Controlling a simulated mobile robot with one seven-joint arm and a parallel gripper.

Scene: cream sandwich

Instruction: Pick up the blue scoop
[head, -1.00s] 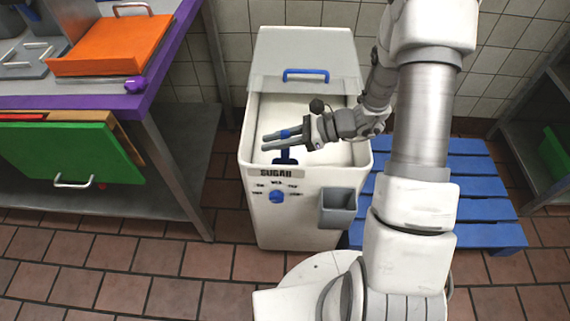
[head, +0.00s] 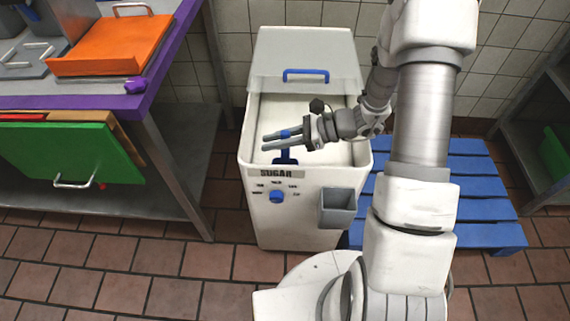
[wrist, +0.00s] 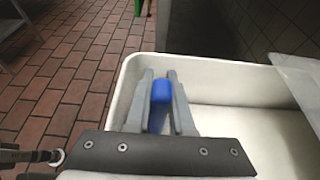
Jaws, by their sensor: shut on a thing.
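The blue scoop (head: 285,157) is in the front of the white sugar bin (head: 246,165), its handle upright and its lower end at the sugar near the front wall. My gripper (head: 282,140) reaches in from the right and is shut on the scoop's handle. In the wrist view the blue handle (wrist: 161,92) sits between my two grey fingers (wrist: 162,100). The rest of the scoop is hidden there behind the fingers and the gripper body.
The bin's lid (head: 305,60) with a blue handle stands open at the back. A grey holder (head: 338,208) hangs on the bin's front right. A steel table (head: 150,95) with a purple edge is at left, a blue pallet (head: 470,190) at right.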

